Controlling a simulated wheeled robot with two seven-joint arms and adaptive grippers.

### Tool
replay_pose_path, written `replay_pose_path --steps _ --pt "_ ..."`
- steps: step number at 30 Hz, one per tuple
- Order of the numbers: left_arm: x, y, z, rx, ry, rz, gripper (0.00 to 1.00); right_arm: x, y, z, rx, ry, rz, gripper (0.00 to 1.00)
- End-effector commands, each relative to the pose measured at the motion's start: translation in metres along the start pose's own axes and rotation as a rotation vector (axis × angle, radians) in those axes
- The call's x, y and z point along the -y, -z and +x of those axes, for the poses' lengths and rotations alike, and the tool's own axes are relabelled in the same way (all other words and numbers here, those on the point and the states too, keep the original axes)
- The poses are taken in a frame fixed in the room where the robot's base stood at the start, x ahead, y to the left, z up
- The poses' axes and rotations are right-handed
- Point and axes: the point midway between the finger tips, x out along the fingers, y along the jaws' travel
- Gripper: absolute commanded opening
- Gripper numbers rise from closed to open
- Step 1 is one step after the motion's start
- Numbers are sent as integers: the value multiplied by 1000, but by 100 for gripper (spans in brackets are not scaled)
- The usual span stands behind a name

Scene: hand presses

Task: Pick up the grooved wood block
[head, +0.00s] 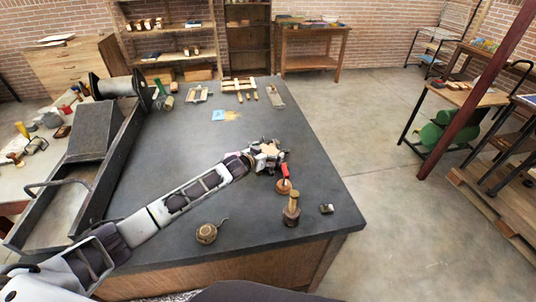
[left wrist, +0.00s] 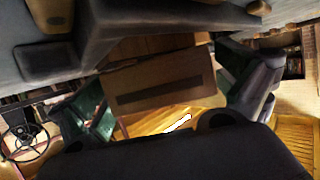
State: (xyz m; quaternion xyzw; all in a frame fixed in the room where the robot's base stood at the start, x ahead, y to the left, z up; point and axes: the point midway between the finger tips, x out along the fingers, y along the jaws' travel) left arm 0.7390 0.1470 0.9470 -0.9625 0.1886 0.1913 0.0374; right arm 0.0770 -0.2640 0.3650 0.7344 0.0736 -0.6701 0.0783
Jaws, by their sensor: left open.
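My left gripper (head: 268,155) is over the dark table near its right side, with its fingers apart. A tan wooden piece (head: 269,148) shows at its fingers and is partly hidden by them. In the left wrist view, the open fingers of my left gripper (left wrist: 165,105) stand on either side of a brown wooden shape (left wrist: 160,82) with a long dark slot, which looks like the grooved wood block. I cannot tell whether the fingers touch it. My right gripper is not in view.
A red-handled tool (head: 284,172), a wooden-handled tool (head: 291,208), a small dark block (head: 326,209) and a round brown pot (head: 207,233) are near the front of the dark table (head: 290,125). A long press (head: 96,145) stands at left. The table's middle is mostly clear.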

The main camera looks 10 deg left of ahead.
Motion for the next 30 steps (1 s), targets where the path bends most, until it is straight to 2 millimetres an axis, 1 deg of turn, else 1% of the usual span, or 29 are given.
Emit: replay_pose_path --steps 5,6,15,18,25,30 --pt "0 0 0 0 0 0 100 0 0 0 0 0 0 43" --pt "0 0 0 0 0 0 97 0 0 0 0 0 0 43" --pt "0 0 0 0 1 0 59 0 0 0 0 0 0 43" --pt "0 0 0 -1 0 0 49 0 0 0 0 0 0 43" --pt "0 2 -1 -1 0 0 49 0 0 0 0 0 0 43" --pt "1 10 -4 -2 1 0 49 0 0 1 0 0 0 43"
